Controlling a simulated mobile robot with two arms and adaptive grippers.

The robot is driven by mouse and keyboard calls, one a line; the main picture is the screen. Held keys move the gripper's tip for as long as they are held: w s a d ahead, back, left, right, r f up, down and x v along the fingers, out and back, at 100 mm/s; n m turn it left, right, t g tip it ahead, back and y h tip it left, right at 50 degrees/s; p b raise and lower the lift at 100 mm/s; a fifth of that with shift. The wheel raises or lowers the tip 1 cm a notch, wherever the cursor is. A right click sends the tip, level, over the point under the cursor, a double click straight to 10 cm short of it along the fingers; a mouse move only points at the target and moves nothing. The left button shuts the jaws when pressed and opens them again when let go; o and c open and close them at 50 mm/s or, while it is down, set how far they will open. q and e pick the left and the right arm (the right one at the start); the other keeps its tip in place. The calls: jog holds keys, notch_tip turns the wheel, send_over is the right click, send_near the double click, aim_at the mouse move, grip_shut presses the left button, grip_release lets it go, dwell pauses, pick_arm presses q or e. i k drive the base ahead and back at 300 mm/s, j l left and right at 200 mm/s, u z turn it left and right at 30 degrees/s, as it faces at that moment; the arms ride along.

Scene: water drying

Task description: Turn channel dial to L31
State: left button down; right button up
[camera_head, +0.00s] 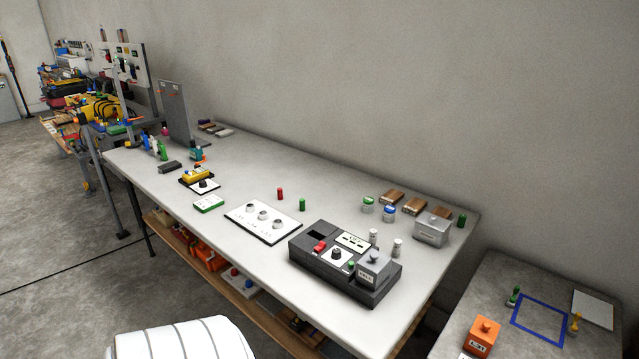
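A dark control box (318,274) sits at the front right of the long table. A small dark dial (337,254) stands on a white plate on its top; its markings are too small to read. A second dark dial (203,183) sits on a white plate by a yellow device (197,174) farther left. I cannot tell which of these is the channel dial. An orange box (482,336) on the right-hand table has a label that appears to read L31. Neither of my grippers is in view.
A white panel (240,219) with three round knobs lies left of the control box. The long table (245,165) also holds green and red pegs, jars, wooden blocks and a grey box (432,230). A white ribbed object (180,341) fills the bottom left foreground.

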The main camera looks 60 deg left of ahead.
aim_at(337, 254)
jog(key=k+j+u, duration=0.1)
jog(key=u, duration=1.5)
jog(key=i+j, duration=0.05)
